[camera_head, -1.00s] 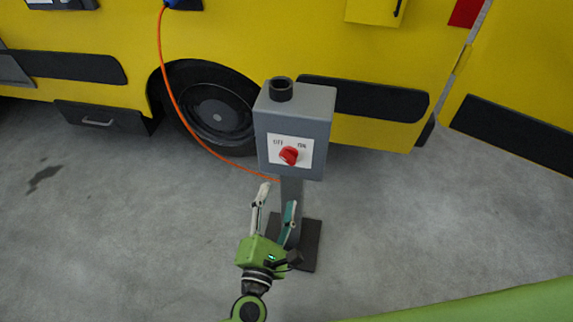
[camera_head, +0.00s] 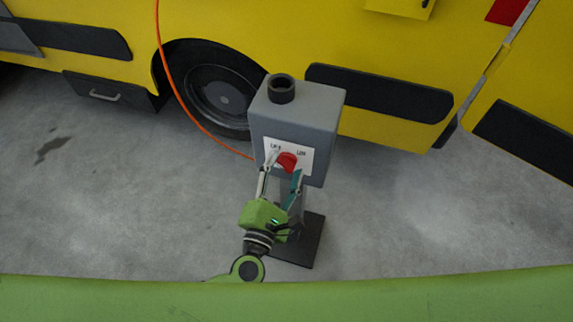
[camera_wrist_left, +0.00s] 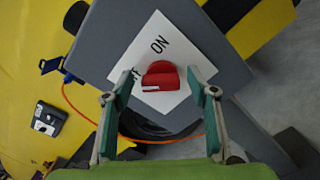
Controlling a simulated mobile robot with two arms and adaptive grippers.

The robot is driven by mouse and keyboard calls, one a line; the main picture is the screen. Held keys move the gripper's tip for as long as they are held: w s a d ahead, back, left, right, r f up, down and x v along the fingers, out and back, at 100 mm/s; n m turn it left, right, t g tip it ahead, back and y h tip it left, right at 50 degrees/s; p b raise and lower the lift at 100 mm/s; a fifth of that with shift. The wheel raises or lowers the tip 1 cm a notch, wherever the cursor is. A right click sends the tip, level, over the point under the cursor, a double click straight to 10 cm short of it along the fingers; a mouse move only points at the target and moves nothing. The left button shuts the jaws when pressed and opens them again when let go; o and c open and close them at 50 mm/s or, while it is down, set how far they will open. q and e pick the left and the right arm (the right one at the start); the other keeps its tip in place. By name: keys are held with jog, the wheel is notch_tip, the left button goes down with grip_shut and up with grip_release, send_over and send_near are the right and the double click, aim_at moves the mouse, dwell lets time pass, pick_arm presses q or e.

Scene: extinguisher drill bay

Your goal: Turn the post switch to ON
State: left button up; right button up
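The post switch is a red knob (camera_head: 287,161) on a white plate (camera_head: 303,152) on the front of a grey box (camera_head: 315,112) on a post. In the left wrist view the red knob (camera_wrist_left: 160,76) has a white mark at its lower left edge. The word ON reads above it; the other label is partly hidden by a finger. My left gripper (camera_head: 284,165) is open, one fingertip on each side of the knob. In the wrist view gaps show between the knob and both fingers of the left gripper (camera_wrist_left: 159,76). My right gripper is in neither view.
A dark cylinder (camera_head: 281,92) stands on top of the box. The post's dark base plate (camera_head: 305,247) rests on the grey floor. A yellow truck (camera_head: 290,35) stands close behind, with an orange cable (camera_head: 178,95) hanging along it. Floor left and right of the post is clear.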

pick_arm(q)
jog(key=c, duration=1)
jog(key=shift+c, duration=0.2)
jog(key=shift+r+m+p, duration=0.1)
jog(key=shift+m+p, duration=0.35)
jog(key=shift+m, duration=0.05)
jog(key=shift+m+p, duration=0.75)
jog(key=shift+m, duration=0.45)
jog(key=m+p, duration=0.1)
jog(key=m, duration=0.2)
jog(key=shift+d+m+p, duration=0.1)
jog(key=shift+m+p, duration=0.3)
jog(key=m, duration=0.2)
jog(key=m+p, duration=0.1)
jog(key=m, duration=0.1)
jog(key=m+p, duration=0.1)
jog(key=m, duration=0.1)
jog(key=shift+d+f, duration=0.1)
jog(key=shift+f, duration=0.15)
jog(key=shift+f+m+p, duration=0.15)
jog(key=shift+m+p, duration=0.7)
jog(key=shift+m, duration=1.45)
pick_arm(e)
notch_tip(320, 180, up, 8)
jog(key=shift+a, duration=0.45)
